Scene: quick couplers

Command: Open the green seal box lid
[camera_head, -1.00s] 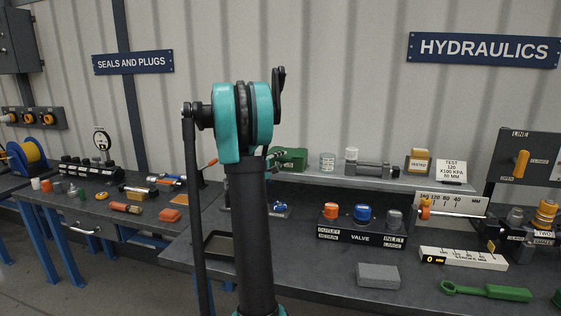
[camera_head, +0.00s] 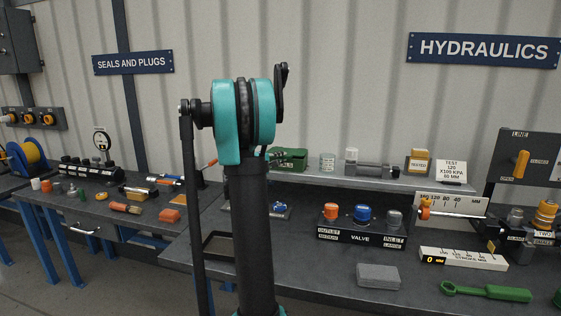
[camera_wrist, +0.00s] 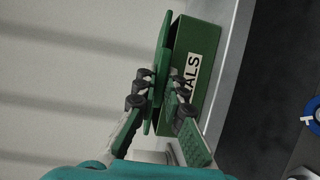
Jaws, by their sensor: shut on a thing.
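The green seal box (camera_wrist: 196,75) is in the wrist view, turned on its side in the picture, with a white label partly covered so that "ALS" reads. Its green lid (camera_wrist: 163,60) stands along the left side of the box, with a dark gap between them at the upper end. My gripper (camera_wrist: 162,88) is shut on the lid's edge, and its fingers cover part of lid and label. In the head view the box (camera_head: 293,158) sits on the raised shelf, its left part hidden by my arm. The inside of the box does not show.
The shelf (camera_head: 392,181) also carries a clear jar (camera_head: 327,162), a cylinder fitting (camera_head: 372,168) and a test card (camera_head: 451,171). The valve block (camera_head: 359,234) and a grey block (camera_head: 378,276) are on the bench below. The wall is close behind the shelf.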

